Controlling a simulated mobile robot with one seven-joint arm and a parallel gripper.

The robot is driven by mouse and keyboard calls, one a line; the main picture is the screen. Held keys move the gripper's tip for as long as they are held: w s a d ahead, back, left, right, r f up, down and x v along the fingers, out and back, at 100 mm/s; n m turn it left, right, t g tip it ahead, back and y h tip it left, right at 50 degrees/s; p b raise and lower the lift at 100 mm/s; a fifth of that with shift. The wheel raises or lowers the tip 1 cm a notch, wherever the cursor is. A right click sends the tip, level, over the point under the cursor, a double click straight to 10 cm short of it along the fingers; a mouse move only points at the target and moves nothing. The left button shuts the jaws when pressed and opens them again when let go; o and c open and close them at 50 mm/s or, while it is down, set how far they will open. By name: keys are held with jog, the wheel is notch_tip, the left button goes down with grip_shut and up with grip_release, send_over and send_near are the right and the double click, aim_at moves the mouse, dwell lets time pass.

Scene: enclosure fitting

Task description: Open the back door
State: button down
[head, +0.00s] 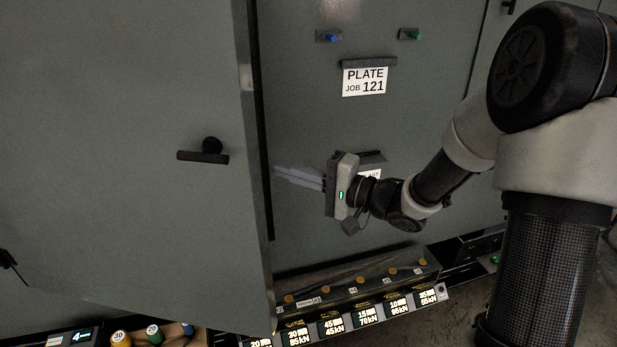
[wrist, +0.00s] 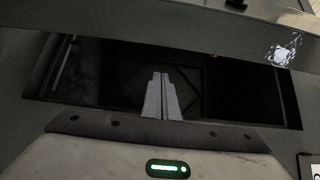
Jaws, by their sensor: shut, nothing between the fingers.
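A large grey door (head: 120,110) with a black T-shaped handle (head: 205,153) fills the left of the head view. Its right edge (head: 255,180) stands out from the cabinet front, with a dark strip beside it, so it looks ajar. My gripper (head: 278,171) is to the right of that edge, its fingers pointing left toward the gap. In the wrist view the fingers (wrist: 160,78) are together with nothing between them, pointing at a dark opening (wrist: 100,75). Whether the fingertips touch the door cannot be told.
A grey panel with a "PLATE JOB 121" label (head: 364,81) is behind my gripper. Blue (head: 333,37) and green (head: 415,35) knobs sit above it. Below is a rack (head: 360,285) with several lit displays. Spools (head: 121,338) stand at the lower left.

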jog(key=s+a, duration=0.2)
jog(key=shift+s+a, duration=0.25)
jog(key=shift+s, duration=0.15)
dwell(0.4)
